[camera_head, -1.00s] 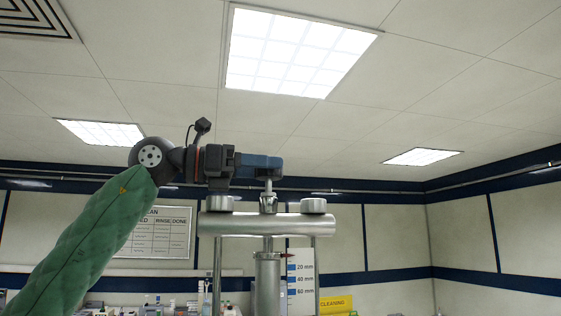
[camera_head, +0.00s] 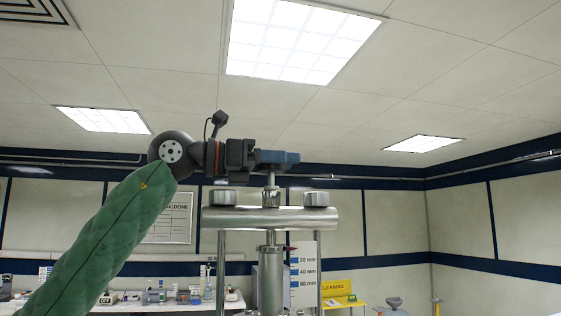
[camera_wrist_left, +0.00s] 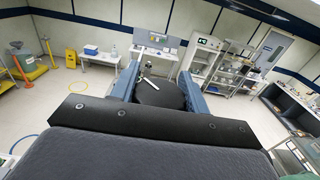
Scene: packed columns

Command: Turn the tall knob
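The tall knob sits on a thin metal stem (camera_head: 270,181) rising from the middle of a silver crossbeam (camera_head: 285,219). In the head view its top is hidden by my left gripper (camera_head: 280,158), which is level above the beam and points right. In the left wrist view the knob shows as a dark round top (camera_wrist_left: 160,94) with a pale bar at its far edge. The two blue fingers (camera_wrist_left: 158,88) stand apart, one on each side of it. Whether they touch it I cannot tell. My right gripper is not in view.
Two short silver caps, left (camera_head: 223,198) and right (camera_head: 316,199), stand on the beam below my gripper. A cylinder (camera_head: 270,280) and a millimetre scale (camera_head: 303,273) are under the beam. Benches and a yellow sign (camera_head: 337,287) are farther back. Air above the gripper is clear.

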